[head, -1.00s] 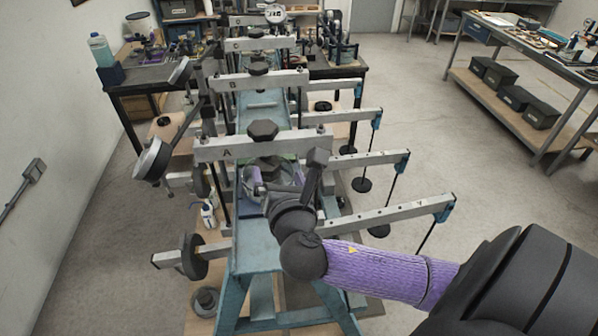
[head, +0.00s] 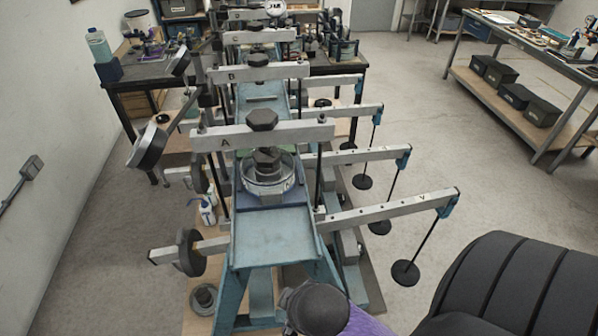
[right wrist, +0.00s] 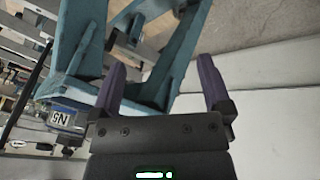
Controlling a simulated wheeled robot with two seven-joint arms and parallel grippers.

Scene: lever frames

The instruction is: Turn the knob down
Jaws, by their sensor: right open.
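A black hexagonal knob (head: 262,120) sits on top of the nearest crossbeam (head: 290,132), marked A, of the blue lever frame (head: 270,230). A second dark knob part (head: 267,157) stands under that beam, above a round metal cell (head: 268,182). Similar knobs (head: 258,58) top the beams behind. My right arm shows only at the bottom of the head view, and its gripper is out of that picture. In the right wrist view my right gripper (right wrist: 160,78) is open and empty, its purple fingers apart, with blue frame legs (right wrist: 85,45) beyond. My left gripper is not in view.
Long lever arms (head: 385,212) with hanging black weights (head: 405,272) stick out to the right. A workbench (head: 530,40) is at the right, with open floor between.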

